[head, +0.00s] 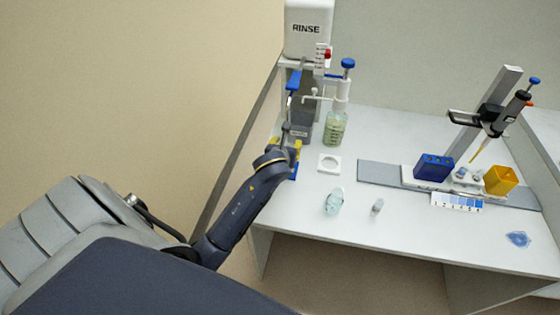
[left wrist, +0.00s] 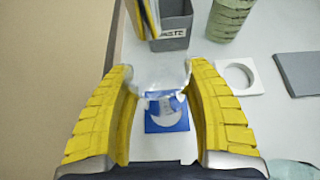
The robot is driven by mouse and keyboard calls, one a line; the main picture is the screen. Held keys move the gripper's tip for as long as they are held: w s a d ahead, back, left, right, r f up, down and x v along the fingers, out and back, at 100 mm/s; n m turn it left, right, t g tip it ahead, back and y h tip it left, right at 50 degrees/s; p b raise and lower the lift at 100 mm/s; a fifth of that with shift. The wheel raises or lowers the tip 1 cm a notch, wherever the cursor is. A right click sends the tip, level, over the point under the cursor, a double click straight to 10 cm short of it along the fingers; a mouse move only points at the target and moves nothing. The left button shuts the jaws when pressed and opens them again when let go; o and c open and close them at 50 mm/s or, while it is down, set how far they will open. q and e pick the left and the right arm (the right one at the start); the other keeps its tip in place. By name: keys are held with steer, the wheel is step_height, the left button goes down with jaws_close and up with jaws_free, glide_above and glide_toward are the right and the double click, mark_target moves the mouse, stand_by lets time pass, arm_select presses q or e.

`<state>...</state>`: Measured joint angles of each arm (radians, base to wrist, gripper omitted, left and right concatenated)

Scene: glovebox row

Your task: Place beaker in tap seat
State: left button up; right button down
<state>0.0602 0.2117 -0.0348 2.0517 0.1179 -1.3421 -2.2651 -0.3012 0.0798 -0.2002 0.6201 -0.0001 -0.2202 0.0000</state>
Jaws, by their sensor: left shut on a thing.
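My left gripper (head: 291,146) is at the left end of the bench, below the rinse tank. In the left wrist view its yellow fingers (left wrist: 160,95) are shut on a clear beaker (left wrist: 160,70), one finger on each side. In the head view the gripper and arm largely hide the beaker. A blue square seat (left wrist: 180,125) with a pale round middle lies on the bench below the beaker; the beaker appears above it, and I cannot tell the gap. Its blue edge also shows in the head view (head: 293,176). My right gripper is not in view.
The white RINSE tank (head: 306,30) with a red tap (head: 327,54) stands above. A grey waste bin (left wrist: 174,25), a pump bottle (head: 335,128) and a white ring plate (head: 329,163) are close by. A clear vessel (head: 334,203) stands in front. A pipette stand (head: 484,110) is at right.

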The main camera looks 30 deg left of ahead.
arm_select(q)
steer(key=shift+f, duration=4.15)
steer(key=shift+f, duration=0.15)
steer(key=o, duration=0.9)
steer(key=shift+o, duration=0.2)
steer(key=shift+s+d+r, duration=0.1)
steer(key=shift+s+r, duration=0.05)
steer(key=shift+r, duration=0.1)
steer(key=v, duration=1.1)
steer(key=shift+s+r, duration=0.15)
steer(key=shift+s, duration=0.15)
